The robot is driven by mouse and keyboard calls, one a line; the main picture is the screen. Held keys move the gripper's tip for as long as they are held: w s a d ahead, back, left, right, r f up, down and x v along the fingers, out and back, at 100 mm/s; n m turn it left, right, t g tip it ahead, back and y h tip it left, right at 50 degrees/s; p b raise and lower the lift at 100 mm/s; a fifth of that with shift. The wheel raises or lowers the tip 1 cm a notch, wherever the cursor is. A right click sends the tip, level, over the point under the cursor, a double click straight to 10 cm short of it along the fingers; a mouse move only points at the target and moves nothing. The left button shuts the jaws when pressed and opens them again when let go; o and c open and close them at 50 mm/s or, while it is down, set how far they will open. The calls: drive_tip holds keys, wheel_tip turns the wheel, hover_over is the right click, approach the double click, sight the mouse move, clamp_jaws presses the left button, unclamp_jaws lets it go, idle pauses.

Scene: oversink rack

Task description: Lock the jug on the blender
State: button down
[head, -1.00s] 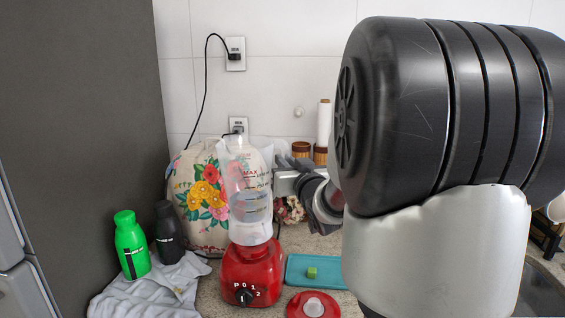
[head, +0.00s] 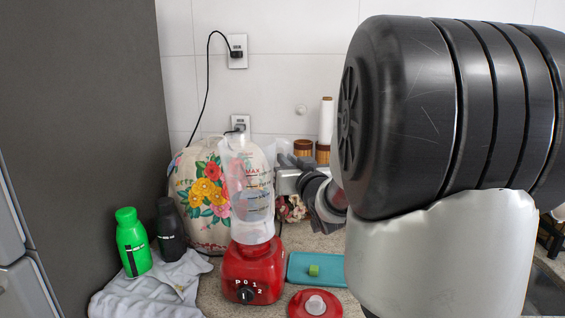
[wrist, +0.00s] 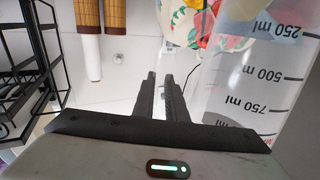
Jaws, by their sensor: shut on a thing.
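The clear jug (head: 252,197), with red and dark scale marks, stands roughly upright on the red blender base (head: 252,270). Whether it is locked there cannot be made out. In the wrist view the jug (wrist: 255,85) fills the right side. My gripper (wrist: 165,80) is beside the jug, its two dark fingers close together. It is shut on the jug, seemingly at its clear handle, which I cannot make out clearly. In the head view my gripper (head: 284,172) is at the jug's right side, partly hidden by my arm. The base's dial (head: 245,295) faces front.
A floral cover (head: 205,192) stands behind.

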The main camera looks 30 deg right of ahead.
drive_tip(key=shift+f+b, duration=0.5)
drive_tip(key=shift+b, duration=0.5)
idle(1.2)
drive_tip(key=shift+f+b, duration=1.8)
drive_tip(key=shift+b, duration=0.05)
drive_tip(key=shift+s+a+f+m+g+h+b, duration=0.25)
drive_tip(key=shift+s+m+h+b, duration=0.5)
drive_tip(key=shift+b, duration=1.15)
drive_tip(key=shift+s+d+m+g+h+b, duration=0.1)
drive_tip(key=shift+s+m+g+h+b, duration=0.3)
drive_tip(key=shift+h+b, duration=1.1)
drive_tip(key=shift+s+a+r+m+b, duration=0.15)
drive_tip(key=shift+s+m+b, duration=0.25)
drive_tip(key=shift+b, duration=0.3)
drive_tip(key=shift+a+r+p, duration=0.15)
drive_tip(key=shift+p, duration=0.15)
drive_tip(key=shift+s+a+m+g+h+p, duration=0.15)
drive_tip(key=shift+s+m+g+h+p, duration=0.3)
drive_tip(key=shift+h+p, duration=0.3)
drive_tip(key=shift+p, duration=0.3)
drive_tip(key=shift+s+f+m+g+h, duration=0.25)
drive_tip(key=shift+m+g+h, duration=0.05)
